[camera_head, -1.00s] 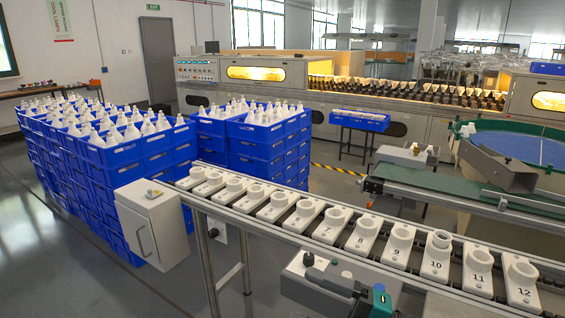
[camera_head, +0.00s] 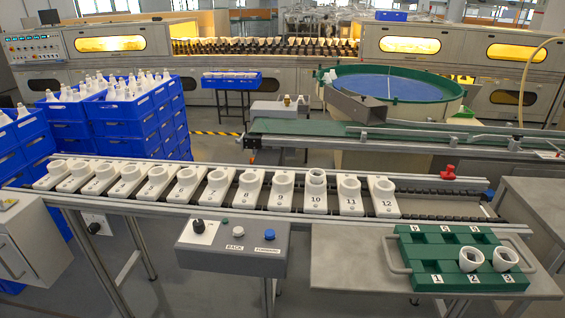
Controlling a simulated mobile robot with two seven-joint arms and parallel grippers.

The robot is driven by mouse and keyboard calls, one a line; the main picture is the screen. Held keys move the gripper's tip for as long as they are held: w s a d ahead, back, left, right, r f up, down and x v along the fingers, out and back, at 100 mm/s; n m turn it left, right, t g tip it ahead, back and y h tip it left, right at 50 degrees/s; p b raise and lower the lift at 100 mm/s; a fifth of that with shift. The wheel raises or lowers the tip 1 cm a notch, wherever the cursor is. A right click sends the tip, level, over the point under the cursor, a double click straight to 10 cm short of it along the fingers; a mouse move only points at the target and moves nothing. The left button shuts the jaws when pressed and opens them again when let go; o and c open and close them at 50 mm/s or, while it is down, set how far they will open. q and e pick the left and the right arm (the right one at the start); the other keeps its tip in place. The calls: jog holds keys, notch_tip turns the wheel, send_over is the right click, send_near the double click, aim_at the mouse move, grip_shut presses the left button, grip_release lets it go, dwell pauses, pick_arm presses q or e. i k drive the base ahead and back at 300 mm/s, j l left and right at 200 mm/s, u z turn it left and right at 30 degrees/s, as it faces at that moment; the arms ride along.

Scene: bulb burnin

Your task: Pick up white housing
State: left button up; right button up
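Two white ring-shaped housings sit tilted in the green tray (camera_head: 412,262) at the lower right of the head view. One housing (camera_head: 471,259) is by the label 2 and the other housing (camera_head: 505,257) is by the label 3. The cell by label 1 looks empty. A row of white numbered holders (camera_head: 248,190) stands on the conveyor, each with a round white cup. The one numbered 10 (camera_head: 316,189) stands taller, with a ring-like piece on top. Neither of my grippers is in view.
The tray rests on a grey side table (camera_head: 340,272) in front of the conveyor (camera_head: 440,205). A grey control box (camera_head: 230,248) hangs left of it. Blue crates (camera_head: 130,110) of white bulbs stand at the left. A red knob (camera_head: 447,172) is behind the conveyor.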

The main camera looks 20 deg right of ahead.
aim_at(471, 258)
jog(key=z, duration=0.4)
jog(key=l+z, duration=0.1)
jog(key=z, duration=1.15)
jog(key=i+z, duration=0.1)
jog(key=z, duration=0.3)
